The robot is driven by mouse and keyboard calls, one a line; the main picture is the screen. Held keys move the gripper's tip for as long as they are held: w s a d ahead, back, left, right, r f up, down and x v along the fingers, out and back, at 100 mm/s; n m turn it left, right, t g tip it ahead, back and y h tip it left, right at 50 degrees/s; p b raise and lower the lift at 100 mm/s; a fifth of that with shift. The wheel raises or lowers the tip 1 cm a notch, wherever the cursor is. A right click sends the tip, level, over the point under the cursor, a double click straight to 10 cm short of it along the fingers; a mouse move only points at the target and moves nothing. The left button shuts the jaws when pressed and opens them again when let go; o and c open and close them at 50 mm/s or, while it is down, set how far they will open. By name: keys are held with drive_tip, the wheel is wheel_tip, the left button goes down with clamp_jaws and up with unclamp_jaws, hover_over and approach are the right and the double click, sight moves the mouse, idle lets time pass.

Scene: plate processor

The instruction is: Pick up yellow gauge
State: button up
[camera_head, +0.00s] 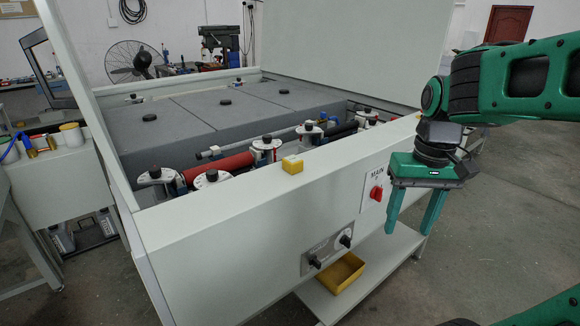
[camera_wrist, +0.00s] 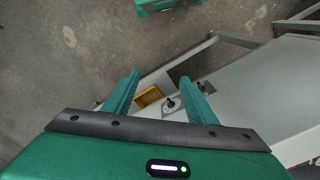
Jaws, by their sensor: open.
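The yellow gauge (camera_head: 292,164) is a small yellow block with a pale top. It sits on the machine's white front ledge (camera_head: 240,190), left of my gripper in the head view. My gripper (camera_head: 409,228) is open and empty, its two green fingers pointing down in front of the machine's front panel, to the right of the gauge and apart from it. In the wrist view my gripper (camera_wrist: 165,90) shows its open fingers with nothing between them up close. I cannot make out the gauge in the wrist view.
A red main switch (camera_head: 376,193) and two black knobs (camera_head: 346,241) are on the front panel. A yellow bin (camera_head: 341,272) stands on the lower shelf; it also shows in the wrist view (camera_wrist: 148,97). Rollers with dials (camera_head: 266,145) lie behind the ledge.

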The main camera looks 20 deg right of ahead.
drive_tip(key=w+a+r+n, duration=0.2)
drive_tip(key=w+a+r, duration=0.25)
drive_tip(key=w, duration=0.25)
drive_tip(key=w+a+r+n, duration=0.3)
drive_tip(key=w+r, duration=0.3)
drive_tip(key=w, duration=0.1)
drive_tip(key=n+t, duration=0.1)
drive_tip(key=n, duration=0.2)
approach(293, 159)
wheel_tip(293, 159, down, 3)
drive_tip(key=shift+s+a+f, duration=0.1)
drive_tip(key=shift+s+a, duration=0.05)
drive_tip(key=shift+w+f, duration=0.2)
drive_tip(key=shift+f, duration=0.7)
drive_tip(key=shift+w+f, duration=0.25)
drive_tip(key=shift+f, duration=0.6)
drive_tip(key=shift+w+f, duration=0.2)
drive_tip(key=shift+f, duration=0.7)
drive_tip(key=c, duration=1.2)
